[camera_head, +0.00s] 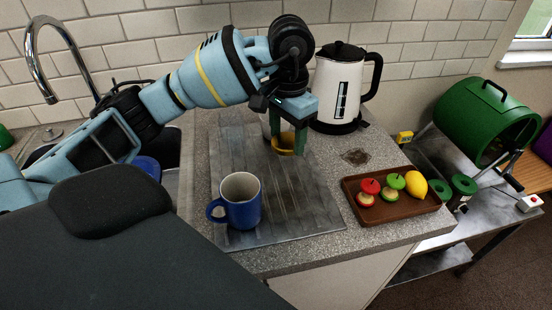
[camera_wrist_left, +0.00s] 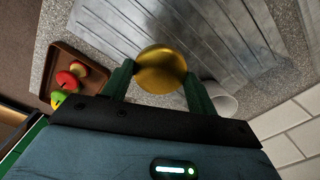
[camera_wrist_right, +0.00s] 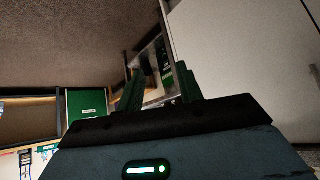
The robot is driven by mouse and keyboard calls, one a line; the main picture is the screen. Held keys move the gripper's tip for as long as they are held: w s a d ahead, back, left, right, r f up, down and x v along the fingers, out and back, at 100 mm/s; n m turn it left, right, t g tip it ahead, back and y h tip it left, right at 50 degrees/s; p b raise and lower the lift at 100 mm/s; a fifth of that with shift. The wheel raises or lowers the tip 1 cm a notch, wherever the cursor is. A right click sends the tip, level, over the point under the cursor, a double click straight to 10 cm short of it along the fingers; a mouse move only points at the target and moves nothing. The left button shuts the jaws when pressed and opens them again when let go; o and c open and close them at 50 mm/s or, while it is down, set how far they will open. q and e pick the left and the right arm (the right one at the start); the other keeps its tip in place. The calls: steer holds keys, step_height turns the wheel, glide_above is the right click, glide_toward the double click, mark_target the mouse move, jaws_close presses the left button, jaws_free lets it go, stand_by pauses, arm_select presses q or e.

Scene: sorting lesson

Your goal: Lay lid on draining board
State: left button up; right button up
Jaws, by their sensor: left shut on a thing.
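The lid is a round, gold-coloured disc (camera_wrist_left: 161,70) between the two green fingers of my left gripper (camera_wrist_left: 160,82). In the head view the lid (camera_head: 284,151) shows as a yellow rim below the left gripper (camera_head: 287,138), which is shut on it. The draining board (camera_head: 230,150) is a grey, grooved metal sheet on the worktop. The lid appears over its right part; I cannot tell the exact gap. My right gripper (camera_wrist_right: 159,90) is open and empty, away from the worktop, and shows only in its own wrist view.
A blue mug (camera_head: 241,203) stands on the board's front part. A pale container (camera_wrist_left: 220,98) is close behind the left gripper. A white kettle (camera_head: 340,88) stands at the back, and a brown tray (camera_head: 393,211) with fruit lies right. The board's middle is bare.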

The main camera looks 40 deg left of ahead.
mark_target(285, 178)
arm_select(q)
steer(key=shift+s+f, duration=0.2)
steer(key=shift+f+p, duration=0.4)
steer(key=shift+f, duration=4.3)
steer(key=shift+f, duration=0.25)
steer(key=o, duration=0.9)
steer(key=shift+r, duration=0.1)
steer(key=shift+o, duration=0.2)
step_height(285, 178, up, 12)
steer(key=shift+r, duration=0.2)
